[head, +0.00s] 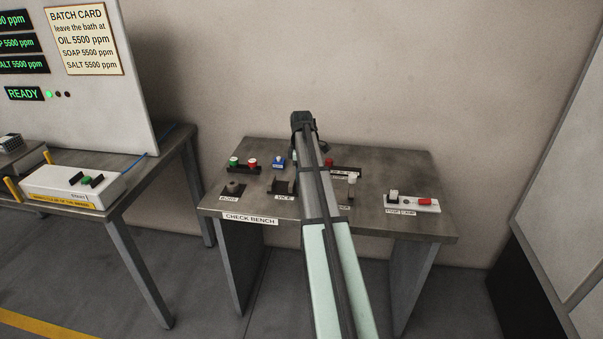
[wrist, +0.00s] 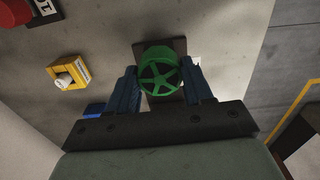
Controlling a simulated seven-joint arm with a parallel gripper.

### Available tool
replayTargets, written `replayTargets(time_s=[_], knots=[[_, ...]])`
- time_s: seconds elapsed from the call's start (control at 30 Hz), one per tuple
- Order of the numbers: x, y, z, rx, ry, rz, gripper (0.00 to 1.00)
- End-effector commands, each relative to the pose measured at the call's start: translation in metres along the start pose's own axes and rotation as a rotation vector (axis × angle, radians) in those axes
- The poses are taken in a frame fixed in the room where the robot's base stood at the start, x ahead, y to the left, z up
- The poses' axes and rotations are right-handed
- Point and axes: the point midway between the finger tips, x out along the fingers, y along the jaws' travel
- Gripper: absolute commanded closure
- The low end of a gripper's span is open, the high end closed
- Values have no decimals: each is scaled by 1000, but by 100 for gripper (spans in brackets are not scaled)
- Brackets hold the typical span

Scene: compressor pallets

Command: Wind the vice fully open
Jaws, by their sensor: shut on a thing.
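A green spoked handwheel (wrist: 160,78) on a dark plate (wrist: 176,46) sits between the two dark blue fingers of my gripper (wrist: 160,66) in the wrist view. The fingers are shut on opposite sides of its rim. In the head view my arm hides the wheel and the fingertips. A small dark block (head: 284,186) on the check bench has a label below it that seems to read VICE. Its jaws are too small to make out, and I cannot tell how the wheel connects to it.
The check bench (head: 408,172) also bears green and red knobs (head: 243,163), a blue block (head: 278,161) and a white plate with a red part (head: 424,202). A yellow block with a pale knob (wrist: 69,74) is near the wheel. Another table (head: 150,172) stands left, beyond a gap.

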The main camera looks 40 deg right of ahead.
Motion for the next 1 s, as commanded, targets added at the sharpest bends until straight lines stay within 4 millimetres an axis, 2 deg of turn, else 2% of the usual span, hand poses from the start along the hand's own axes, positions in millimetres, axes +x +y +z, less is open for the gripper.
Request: replayTargets(time_s=[0.1,0.13,0.4,0.77,1.0], knots=[[1,-1,-1,0,1,-2,80],[1,-1,-1,0,1,-2,49],[1,-1,0,1,0,-1,24],[-7,0,0,1,0,0,24],[-44,1,0,1,1,2,24]])
